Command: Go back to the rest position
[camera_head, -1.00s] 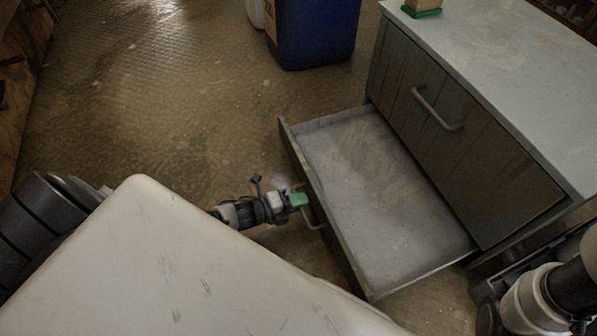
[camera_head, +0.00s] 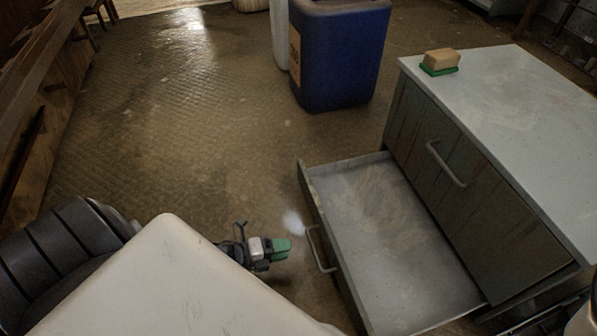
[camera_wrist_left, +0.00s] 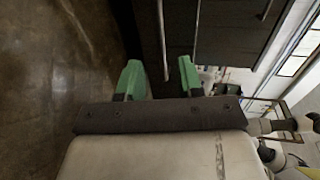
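My left gripper (camera_head: 281,247) has green fingertips and is just left of the open drawer's handle (camera_head: 320,249), apart from it in the head view. In the left wrist view, its two green fingers (camera_wrist_left: 158,77) are spread apart with nothing held between them. The lower drawer (camera_head: 400,240) is pulled out and looks empty. My right gripper is not in view; only a bit of my right arm shows at the lower right edge.
The cabinet (camera_head: 500,110) has a closed upper front with a handle. A brush with a wooden block and green base (camera_head: 440,62) lies on its top. A blue container (camera_head: 338,55) stands behind. The floor to the left is clear.

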